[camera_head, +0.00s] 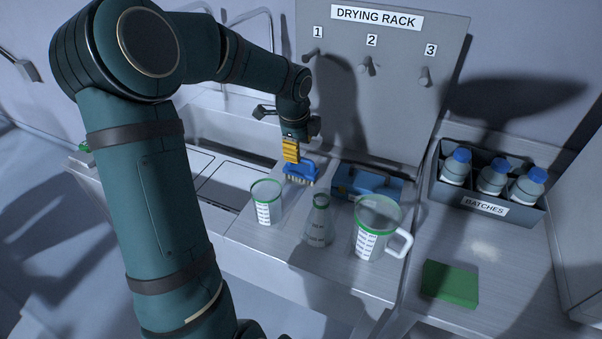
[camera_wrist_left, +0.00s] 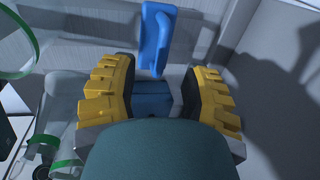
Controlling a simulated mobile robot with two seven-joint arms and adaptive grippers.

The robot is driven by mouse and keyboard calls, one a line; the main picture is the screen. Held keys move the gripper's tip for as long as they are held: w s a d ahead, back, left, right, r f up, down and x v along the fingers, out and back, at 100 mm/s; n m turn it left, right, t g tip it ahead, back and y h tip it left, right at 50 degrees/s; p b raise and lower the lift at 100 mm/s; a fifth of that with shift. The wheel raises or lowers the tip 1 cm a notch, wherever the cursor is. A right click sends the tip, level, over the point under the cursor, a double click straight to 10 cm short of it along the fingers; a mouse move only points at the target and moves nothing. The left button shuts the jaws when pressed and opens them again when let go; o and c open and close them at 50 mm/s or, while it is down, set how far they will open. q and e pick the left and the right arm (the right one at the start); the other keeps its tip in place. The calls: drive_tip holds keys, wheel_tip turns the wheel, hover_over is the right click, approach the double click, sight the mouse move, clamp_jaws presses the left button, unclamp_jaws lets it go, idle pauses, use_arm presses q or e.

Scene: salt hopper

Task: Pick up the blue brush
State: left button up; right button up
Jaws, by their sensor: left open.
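The blue brush (camera_head: 301,168) rests on the metal counter below the drying rack, its pale bristles facing the front. My left gripper (camera_head: 291,151), with yellow finger pads, is just above and behind it in the head view. In the left wrist view the left gripper (camera_wrist_left: 158,100) is open, its pads apart. The bright blue brush (camera_wrist_left: 157,38) shows beyond the fingertips there, not between the pads. A darker blue shape, which looks like the blue caddy, shows between the pads and is partly hidden by my wrist. My right gripper is not in view.
A green-rimmed beaker (camera_head: 266,203), a flask (camera_head: 319,222) and a jug (camera_head: 375,232) stand in front of the brush. A blue caddy (camera_head: 366,184) is to its right. The drying rack (camera_head: 385,95) stands behind. A batches crate (camera_head: 440,197) holds bottles; a green block (camera_head: 450,284) lies in front.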

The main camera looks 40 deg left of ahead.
sight(301, 168)
use_arm(q)
drive_tip(key=shift+w+a+f+b, duration=0.1)
drive_tip(key=shift+w+f+b, duration=0.15)
drive_tip(key=shift+f, duration=0.65)
drive_tip(key=shift+w+a+f+b, duration=0.15)
drive_tip(key=shift+f+b, duration=0.15)
drive_tip(key=shift+f, duration=0.55)
drive_tip(key=shift+w+d+f+b, duration=0.1)
drive_tip(key=shift+w+f+b, duration=0.15)
drive_tip(key=shift+f, duration=0.65)
drive_tip(key=shift+s, duration=0.1)
drive_tip(key=shift+c, duration=0.4)
drive_tip(key=shift+r, duration=0.1)
clamp_jaws()
